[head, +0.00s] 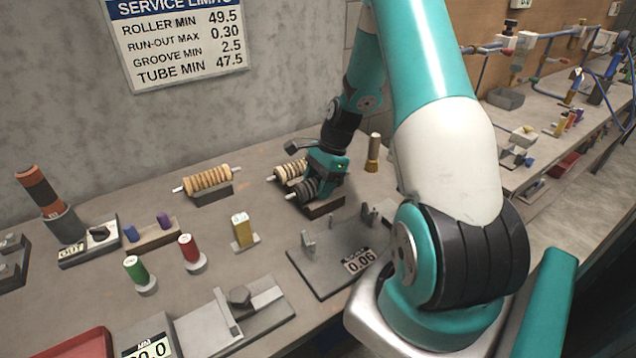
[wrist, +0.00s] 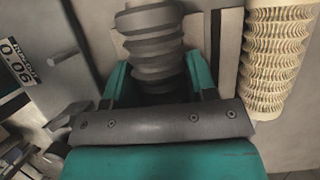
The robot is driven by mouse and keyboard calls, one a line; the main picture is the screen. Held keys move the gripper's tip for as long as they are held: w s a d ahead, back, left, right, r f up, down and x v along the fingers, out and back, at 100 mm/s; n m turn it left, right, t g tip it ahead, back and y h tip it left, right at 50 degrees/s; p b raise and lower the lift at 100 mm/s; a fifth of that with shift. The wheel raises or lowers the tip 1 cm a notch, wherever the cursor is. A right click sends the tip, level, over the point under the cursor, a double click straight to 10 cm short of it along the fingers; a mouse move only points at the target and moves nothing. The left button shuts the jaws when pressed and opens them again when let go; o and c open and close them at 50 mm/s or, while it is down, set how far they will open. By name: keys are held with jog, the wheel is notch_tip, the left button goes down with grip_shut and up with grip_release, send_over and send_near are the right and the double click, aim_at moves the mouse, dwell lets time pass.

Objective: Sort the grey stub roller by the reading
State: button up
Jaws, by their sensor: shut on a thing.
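The grey stub roller (head: 303,190), dark and ribbed, is between the jaws of my gripper (head: 318,186), at a dark wooden rack (head: 324,210). In the wrist view the roller (wrist: 152,40) shows thick grooves between the teal fingers of my gripper (wrist: 158,78). Whether it rests on the rack or is just above it I cannot tell. A run-out stand (head: 330,268) in front reads 0.06 (head: 360,260); that display shows in the wrist view too (wrist: 17,65). The wall sign (head: 180,45) lists roller min 49.5, run-out max 0.30, groove min 2.5, tube min 47.5.
A cream roller (head: 290,170) lies just behind my gripper. A tan roller (head: 210,180) sits on its own stand. Colored spools (head: 190,250), a block marked OUT (head: 88,252), a measuring bench (head: 235,315) and a red tray (head: 85,345) stand to the left and front.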

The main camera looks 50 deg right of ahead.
jog(key=shift+p, duration=0.3)
dwell(0.5)
jog(key=o, duration=1.2)
jog(key=a+r+p+v, duration=0.1)
jog(key=p+v, duration=0.6)
jog(key=v, duration=1.7)
jog(key=shift+w+a+p, duration=0.4)
jog(key=shift+a, duration=0.35)
